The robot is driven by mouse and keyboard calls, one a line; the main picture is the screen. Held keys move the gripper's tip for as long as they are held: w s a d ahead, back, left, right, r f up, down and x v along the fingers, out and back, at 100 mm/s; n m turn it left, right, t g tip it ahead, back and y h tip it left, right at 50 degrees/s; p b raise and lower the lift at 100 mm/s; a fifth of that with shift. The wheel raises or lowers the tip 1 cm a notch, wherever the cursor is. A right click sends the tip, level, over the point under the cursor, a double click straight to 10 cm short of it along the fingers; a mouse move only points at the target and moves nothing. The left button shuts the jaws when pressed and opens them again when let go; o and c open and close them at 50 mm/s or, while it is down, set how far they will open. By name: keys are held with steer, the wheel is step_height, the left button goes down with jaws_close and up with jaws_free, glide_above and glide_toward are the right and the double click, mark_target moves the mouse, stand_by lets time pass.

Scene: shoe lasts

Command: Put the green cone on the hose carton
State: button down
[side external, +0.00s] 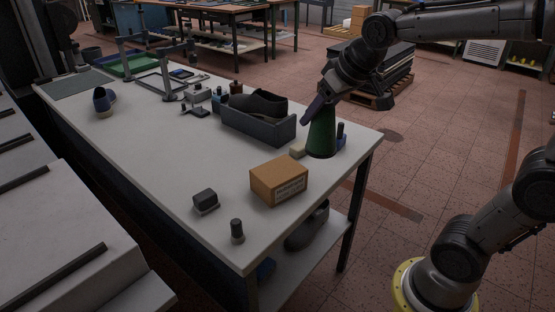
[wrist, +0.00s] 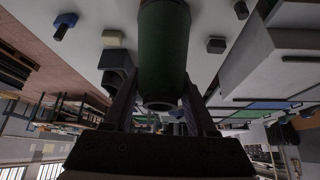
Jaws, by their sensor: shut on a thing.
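The green cone (side external: 321,136) is upright at the right end of the white table, with its wide end down. I cannot tell whether its base touches the table. My gripper (side external: 316,110) is shut on its upper part from above. In the wrist view the green cone (wrist: 163,45) sits between the two fingers of my gripper (wrist: 160,88). The hose carton (side external: 279,180), a brown box with a white label, stands on the table in front and to the left of the cone. Its top is bare. I cannot make out the carton in the wrist view.
A grey tray (side external: 250,127) holding a dark shoe (side external: 262,103) is left of the cone. A pale block (side external: 298,150) and a dark blue item (side external: 341,132) are close beside it. A dark block (side external: 205,201) and a small cylinder (side external: 237,231) stand near the front.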

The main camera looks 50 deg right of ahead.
steer(key=shift+w+r+x, duration=0.4)
steer(key=shift+w+x, duration=0.2)
steer(key=shift+x, duration=2.4)
steer(key=shift+w+r+x, duration=0.35)
steer(key=shift+w+x, duration=0.2)
steer(key=shift+x, duration=2.45)
steer(key=shift+w+r+x, duration=0.4)
steer(key=shift+w+x, duration=0.2)
steer(key=shift+x, duration=2.4)
steer(key=shift+f, duration=0.1)
steer(key=shift+c, duration=1)
jaws_free()
steer(key=shift+f, duration=0.1)
